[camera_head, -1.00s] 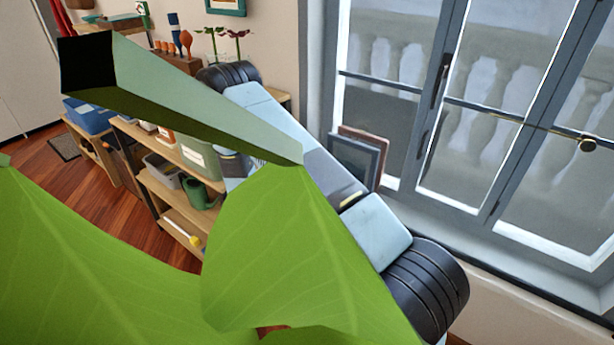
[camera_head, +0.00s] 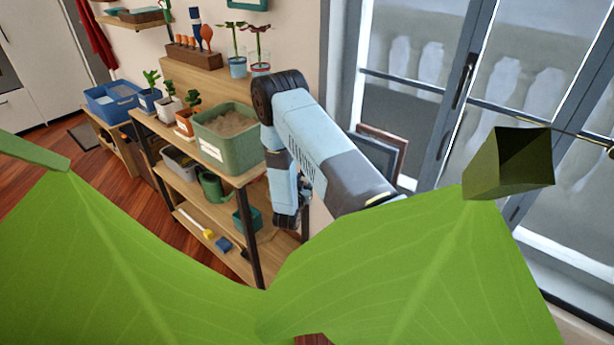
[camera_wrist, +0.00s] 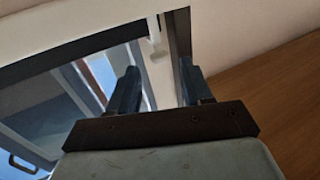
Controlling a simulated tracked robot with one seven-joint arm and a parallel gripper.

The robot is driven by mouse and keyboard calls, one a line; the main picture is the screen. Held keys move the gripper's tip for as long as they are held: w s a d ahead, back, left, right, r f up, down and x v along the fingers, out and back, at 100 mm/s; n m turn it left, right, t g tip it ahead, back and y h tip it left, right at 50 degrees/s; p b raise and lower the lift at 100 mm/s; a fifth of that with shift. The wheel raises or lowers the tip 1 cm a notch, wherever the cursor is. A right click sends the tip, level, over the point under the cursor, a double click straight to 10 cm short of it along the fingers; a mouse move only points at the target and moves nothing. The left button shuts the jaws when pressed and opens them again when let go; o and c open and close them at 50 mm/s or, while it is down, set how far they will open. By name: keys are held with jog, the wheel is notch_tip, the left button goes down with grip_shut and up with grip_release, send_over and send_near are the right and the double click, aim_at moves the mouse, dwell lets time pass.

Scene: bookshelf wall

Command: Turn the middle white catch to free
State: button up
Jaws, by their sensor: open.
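In the wrist view my gripper (camera_wrist: 160,78) is open, with two dark fingers apart and nothing between them. Beyond the fingertips a small white piece (camera_wrist: 154,32) hangs from a pale frame; it may be a catch, but its setting is too unclear to tell. No row of catches shows, so I cannot say which is the middle one. In the head view my arm bends over by the shelf and its end hangs down at the shelf's right end. The fingers are too small to make out there.
Large green leaves (camera_head: 400,275) cover much of the head view. A wooden shelf (camera_head: 255,178) holds a green planter (camera_head: 228,150) and pots. Glazed doors (camera_head: 450,115) and leaning frames (camera_head: 392,145) are at right. In the wrist view a wooden surface (camera_wrist: 270,95) lies at right.

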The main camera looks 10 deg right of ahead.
jog(key=shift+x, duration=1.8)
jog(key=shift+s, duration=0.1)
jog(key=c, duration=0.9)
jog(key=shift+a, duration=0.2)
grip_shut()
jog(key=shift+d, duration=0.1)
